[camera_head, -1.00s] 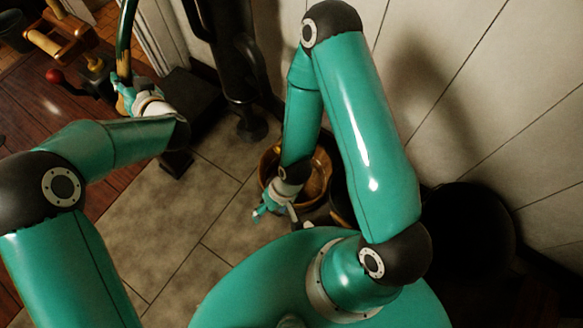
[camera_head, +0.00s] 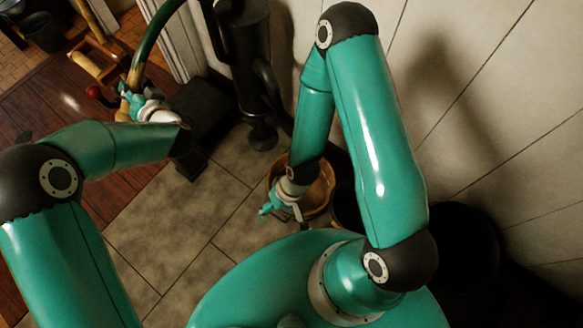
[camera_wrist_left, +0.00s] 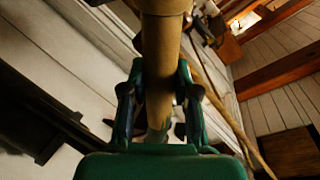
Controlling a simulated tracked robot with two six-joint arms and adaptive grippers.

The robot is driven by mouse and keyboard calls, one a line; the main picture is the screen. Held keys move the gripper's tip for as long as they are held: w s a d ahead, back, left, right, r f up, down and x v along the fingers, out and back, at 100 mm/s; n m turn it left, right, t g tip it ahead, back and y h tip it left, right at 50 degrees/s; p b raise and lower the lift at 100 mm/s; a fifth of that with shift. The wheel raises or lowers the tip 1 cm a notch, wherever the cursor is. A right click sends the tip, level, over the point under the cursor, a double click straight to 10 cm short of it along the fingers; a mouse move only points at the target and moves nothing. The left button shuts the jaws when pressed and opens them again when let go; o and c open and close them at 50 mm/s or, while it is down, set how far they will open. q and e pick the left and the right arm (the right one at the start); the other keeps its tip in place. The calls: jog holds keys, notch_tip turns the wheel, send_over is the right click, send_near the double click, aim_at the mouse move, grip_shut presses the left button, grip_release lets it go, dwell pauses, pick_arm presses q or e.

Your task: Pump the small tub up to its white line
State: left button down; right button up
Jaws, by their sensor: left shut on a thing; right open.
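My left gripper (camera_head: 130,103) is shut on the pump's lever (camera_head: 146,52), a curved dark green bar with a brass-coloured lower part. In the left wrist view the fingers close around a round, pale brown handle (camera_wrist_left: 160,65). The black pump (camera_head: 250,60) stands against the wall. The small wooden tub (camera_head: 322,190) stands on the floor, partly hidden by my right forearm. My right gripper (camera_head: 278,208) is open at the tub's near left side; I cannot tell whether it touches the tub. I cannot make out the water level or white line.
A dark block (camera_head: 205,108) stands between my left gripper and the pump. A wooden frame with a red knob (camera_head: 93,92) is at the upper left. A large dark round vessel (camera_head: 460,250) is at the right. The tiled floor (camera_head: 165,225) is clear in the middle.

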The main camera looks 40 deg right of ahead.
pick_arm(q)
jog(key=shift+a+r, duration=0.15)
jog(key=shift+r, duration=0.65)
jog(key=shift+f, duration=0.15)
pick_arm(e)
jog(key=shift+r, duration=0.6)
pick_arm(q)
notch_tip(320, 180, up, 10)
jog(key=m+y+p, duration=0.1)
jog(key=m+p, duration=0.2)
jog(key=p, duration=0.9)
jog(key=shift+a+f+g, duration=0.2)
jog(key=shift+a+g, duration=0.1)
jog(key=shift+a, duration=0.15)
pick_arm(e)
notch_tip(320, 180, up, 12)
pick_arm(q)
jog(key=shift+s+f, duration=0.1)
